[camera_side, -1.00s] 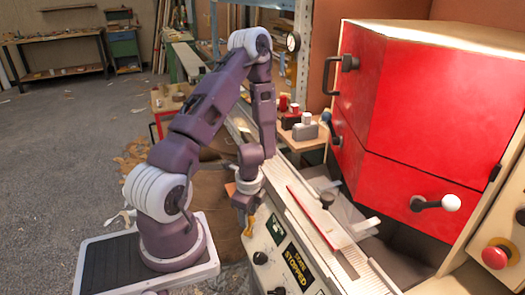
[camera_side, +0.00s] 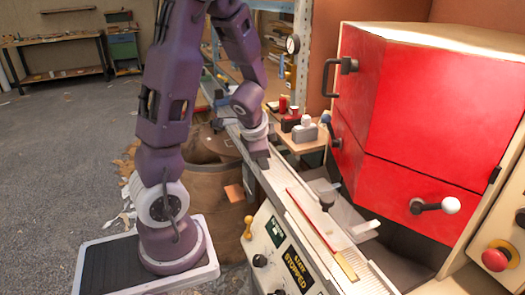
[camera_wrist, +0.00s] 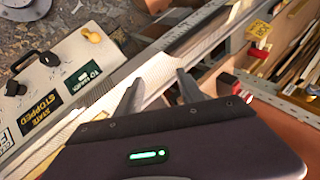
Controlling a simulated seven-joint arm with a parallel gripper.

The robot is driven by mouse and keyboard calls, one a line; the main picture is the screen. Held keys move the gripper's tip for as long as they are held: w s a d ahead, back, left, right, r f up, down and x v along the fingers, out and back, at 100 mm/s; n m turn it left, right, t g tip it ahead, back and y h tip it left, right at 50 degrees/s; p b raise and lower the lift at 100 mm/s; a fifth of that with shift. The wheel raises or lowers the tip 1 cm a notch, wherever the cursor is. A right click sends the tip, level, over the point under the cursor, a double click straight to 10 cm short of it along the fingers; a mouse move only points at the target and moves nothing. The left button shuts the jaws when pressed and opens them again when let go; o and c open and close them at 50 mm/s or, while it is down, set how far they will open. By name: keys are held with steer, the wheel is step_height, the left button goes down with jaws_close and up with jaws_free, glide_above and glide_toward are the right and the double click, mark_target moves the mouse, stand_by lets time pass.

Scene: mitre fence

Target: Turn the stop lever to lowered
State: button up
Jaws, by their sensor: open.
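No lever is labelled as the stop lever. A small yellow lever (camera_side: 248,228) sits on the light control panel; it also shows in the wrist view (camera_wrist: 91,36). A black lever with a white ball (camera_side: 437,205) is on the red hood's front, and a dark lever with a blue tip (camera_side: 328,122) is at the hood's left edge. My gripper (camera_side: 260,162) is over the long pale fence rail (camera_side: 283,190), behind the yellow lever and apart from it. In the wrist view its two fingers (camera_wrist: 160,88) are spread with nothing between them, above the ribbed rail.
The panel carries black knobs (camera_side: 260,260) and a dark sign reading STOPPED (camera_side: 296,270). The big red hood (camera_side: 440,115) stands to the right. A red emergency button (camera_side: 495,258) is at lower right. A side table with red and grey items (camera_side: 305,132) stands behind my gripper.

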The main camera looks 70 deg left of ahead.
steer(key=s+d+r+n, duration=0.2)
steer(key=s+d+r, duration=0.1)
steer(key=d+r, duration=0.2)
steer(key=s+d+r+n+h, duration=0.1)
steer(key=s+d+r+n, duration=0.1)
steer(key=d+r, duration=0.3)
steer(key=s+d, duration=0.1)
steer(key=d, duration=0.3)
steer(key=shift+d+r+h, duration=0.25)
steer(key=shift+h, duration=0.05)
steer(key=shift+w+a+f, duration=0.15)
steer(key=shift+a+f, duration=0.05)
steer(key=c, duration=0.3)
steer(key=n+g+h, duration=0.3)
steer(key=n+g, duration=0.1)
steer(key=n, duration=0.2)
glide_above(249, 217)
steer(key=f, duration=2)
steer(key=shift+w+d+f, duration=0.15)
steer(key=shift+w+f, duration=0.1)
steer(key=shift+f, duration=0.15)
steer(key=shift+n, duration=0.4)
steer(key=f, duration=0.8)
steer(key=shift+s+f, duration=0.15)
steer(key=shift+s, duration=0.1)
jaws_close()
